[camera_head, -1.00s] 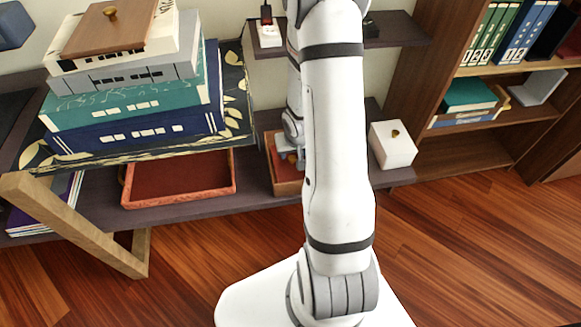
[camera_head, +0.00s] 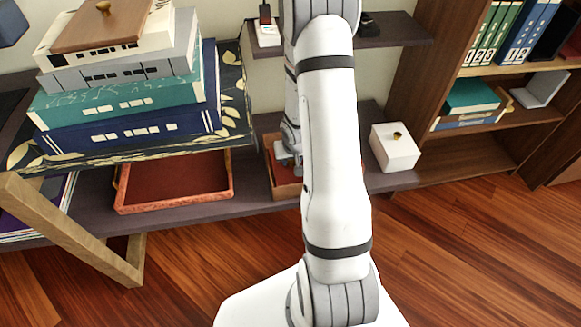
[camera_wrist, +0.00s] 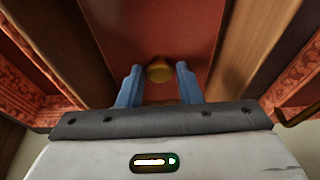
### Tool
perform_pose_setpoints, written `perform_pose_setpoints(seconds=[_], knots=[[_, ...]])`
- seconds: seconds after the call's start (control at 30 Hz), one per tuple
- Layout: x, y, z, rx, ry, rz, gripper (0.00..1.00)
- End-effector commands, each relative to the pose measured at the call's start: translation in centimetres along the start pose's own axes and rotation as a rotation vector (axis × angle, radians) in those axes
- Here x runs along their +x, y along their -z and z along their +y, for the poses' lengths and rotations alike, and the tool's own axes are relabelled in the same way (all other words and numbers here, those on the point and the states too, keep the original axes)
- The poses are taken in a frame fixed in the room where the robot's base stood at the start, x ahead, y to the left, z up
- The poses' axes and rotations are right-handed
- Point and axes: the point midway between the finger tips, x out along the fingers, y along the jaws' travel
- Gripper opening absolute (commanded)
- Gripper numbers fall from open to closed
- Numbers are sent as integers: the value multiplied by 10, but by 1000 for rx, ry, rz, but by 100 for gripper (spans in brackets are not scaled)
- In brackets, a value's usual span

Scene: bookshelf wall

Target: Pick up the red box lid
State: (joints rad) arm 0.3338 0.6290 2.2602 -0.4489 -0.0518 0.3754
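The red lid (camera_wrist: 155,25) fills the middle of the wrist view, with a round brass knob (camera_wrist: 160,70) on it. My gripper (camera_wrist: 160,70) is open, with one blue fingertip on each side of the knob. Narrow gaps seem to show between the fingertips and the knob. In the head view, my gripper is low at a brown box (camera_head: 287,192) on the lower shelf. My arm hides most of the box's top and right side there.
A red tray (camera_head: 122,205) lies left of the box on the lower shelf (camera_head: 75,222). A white box with a brass knob (camera_head: 398,135) stands to the right. An upper shelf (camera_head: 400,30) hangs above. A stack of books (camera_head: 130,100) is at upper left.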

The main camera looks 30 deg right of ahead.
Motion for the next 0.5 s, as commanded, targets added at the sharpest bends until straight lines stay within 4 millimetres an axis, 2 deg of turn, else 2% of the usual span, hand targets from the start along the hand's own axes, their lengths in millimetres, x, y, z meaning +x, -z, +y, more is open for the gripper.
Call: perform_pose_setpoints(seconds=[0.07, 0.37, 0.5], knots=[[0, 0, 0, 0, 0, 0, 25], [0, 0, 0, -1, 0, 0, 0], [0, 0, 0, -1, 0, 1, 0]])
